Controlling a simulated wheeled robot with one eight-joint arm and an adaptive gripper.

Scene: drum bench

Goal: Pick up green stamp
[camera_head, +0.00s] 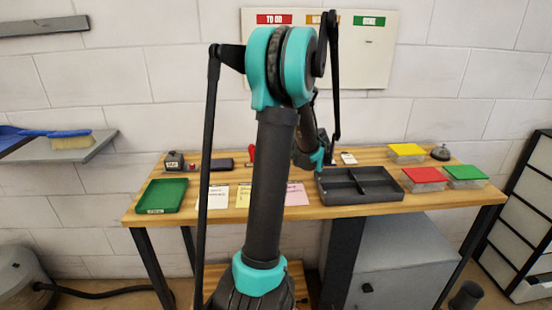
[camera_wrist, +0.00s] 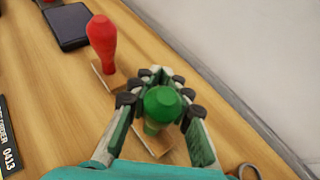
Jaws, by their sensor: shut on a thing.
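The green stamp (camera_wrist: 161,105) has a rounded green handle on a light wooden base, and it shows in the wrist view near the middle. My gripper (camera_wrist: 158,90) is shut on its handle, with fingers on both sides. The wooden base appears at or close to the bench top; I cannot tell whether it touches. In the head view my arm hides the green stamp and most of the gripper. A red stamp (camera_wrist: 102,40) stands upright on its own wooden base just beyond and left of the green one in the wrist view.
The wooden bench (camera_head: 340,220) carries a green tray (camera_head: 161,195), a dark divided tray (camera_head: 358,186), and boxes with yellow (camera_head: 407,149), red (camera_head: 424,174) and green (camera_head: 465,172) lids. A dark phone-like object (camera_wrist: 66,26) lies beyond the red stamp. The wall is close behind.

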